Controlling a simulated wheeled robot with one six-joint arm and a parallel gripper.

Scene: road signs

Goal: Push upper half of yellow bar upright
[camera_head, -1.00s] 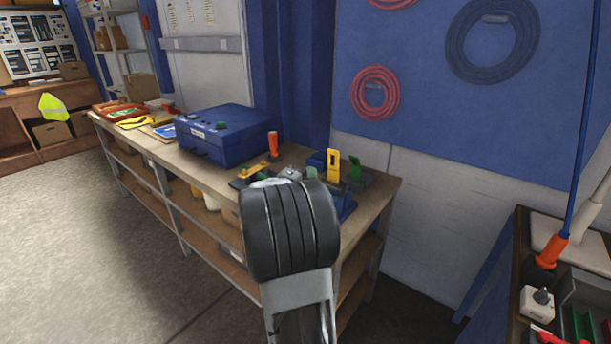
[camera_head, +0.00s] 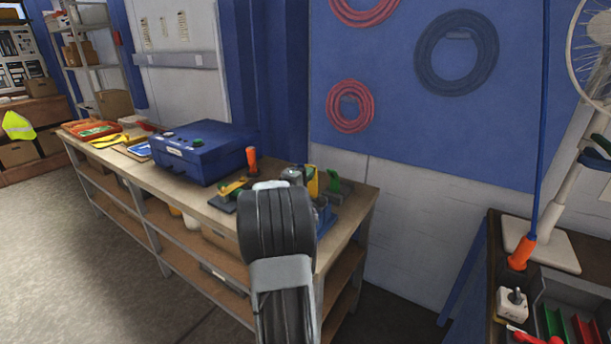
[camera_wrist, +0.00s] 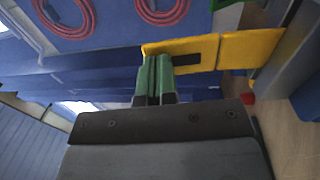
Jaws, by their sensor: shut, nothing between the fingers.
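The yellow bar shows in the wrist view as two flat sections meeting at a seam. Its slotted half (camera_wrist: 182,52) has a dark slot, and the other half (camera_wrist: 247,47) runs on to the right. My gripper (camera_wrist: 154,72) is shut and empty; its green fingertips are at the slotted half's outer end, overlapping it in the picture. I cannot tell for sure whether they touch. In the head view the yellow bar (camera_head: 312,184) stands at the near right end of the workbench, partly hidden behind my gripper and wrist.
The workbench (camera_head: 190,203) also holds a blue case (camera_head: 200,152), an orange-handled tool (camera_head: 251,158) and a green piece (camera_head: 334,182) beside the bar. A second bench with a white-based stand (camera_head: 545,245) is at the right. Hoses (camera_head: 457,53) hang on the blue wall.

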